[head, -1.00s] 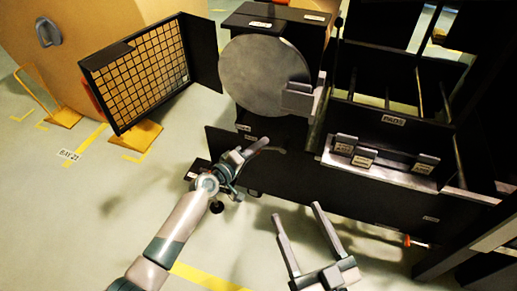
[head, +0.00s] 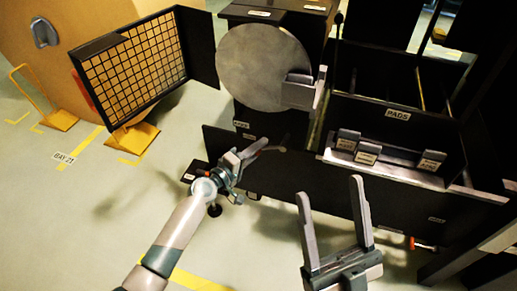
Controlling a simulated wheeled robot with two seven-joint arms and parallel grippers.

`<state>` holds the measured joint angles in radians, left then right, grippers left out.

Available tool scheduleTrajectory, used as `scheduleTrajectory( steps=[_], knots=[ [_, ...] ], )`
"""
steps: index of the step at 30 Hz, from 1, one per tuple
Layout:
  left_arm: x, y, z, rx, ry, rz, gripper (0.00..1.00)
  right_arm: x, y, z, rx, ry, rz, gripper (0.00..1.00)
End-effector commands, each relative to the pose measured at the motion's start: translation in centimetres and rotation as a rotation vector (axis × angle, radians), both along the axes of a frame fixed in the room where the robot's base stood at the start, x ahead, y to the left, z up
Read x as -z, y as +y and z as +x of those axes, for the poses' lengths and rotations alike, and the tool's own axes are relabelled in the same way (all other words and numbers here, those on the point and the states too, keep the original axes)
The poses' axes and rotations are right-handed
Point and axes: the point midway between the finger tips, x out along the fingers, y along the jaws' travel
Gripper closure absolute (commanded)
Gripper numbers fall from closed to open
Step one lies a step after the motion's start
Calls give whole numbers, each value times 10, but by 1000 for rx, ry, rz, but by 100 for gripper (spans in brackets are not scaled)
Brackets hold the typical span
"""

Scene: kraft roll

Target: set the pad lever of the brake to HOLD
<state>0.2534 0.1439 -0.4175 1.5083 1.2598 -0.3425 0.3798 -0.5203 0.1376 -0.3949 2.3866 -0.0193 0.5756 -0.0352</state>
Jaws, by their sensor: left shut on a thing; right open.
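The brake has a round grey disc (head: 262,68) with a grey block (head: 300,90) at its right edge, on a black stand. My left gripper (head: 245,157) is in front of the stand's lower panel, below the disc. It is shut on what looks like the pad lever, mostly hidden by the fingers. A thin grey end (head: 280,149) shows just right of the fingertips. I cannot read a HOLD mark or the lever's setting. My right gripper (head: 332,190) is open and empty, fingers pointing up, in front of the lower black panel.
A black bin marked PADS (head: 398,115) holds several labelled grey blocks (head: 367,153) at the right. A tilted panel with a tan grid (head: 132,70) stands at the left, beside a large brown roll (head: 75,25). Pale floor (head: 60,215) is clear at the lower left.

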Motion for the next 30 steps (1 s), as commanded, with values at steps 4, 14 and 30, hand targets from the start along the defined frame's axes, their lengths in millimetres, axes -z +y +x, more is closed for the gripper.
scheduleTrajectory(
  steps=[4, 14, 30],
  knots=[
    [10, -5, -6, 13, 15, 6, 100, 0, 0, 0, 1, -4, 1, 35],
    [9, -6, -6, 14, 14, 6, 64, 0, 0, 0, 1, -2, 2, 35],
    [3, -2, -2, 5, 6, 1, 64, 0, 0, 0, 1, -2, 1, 35]
  ],
)
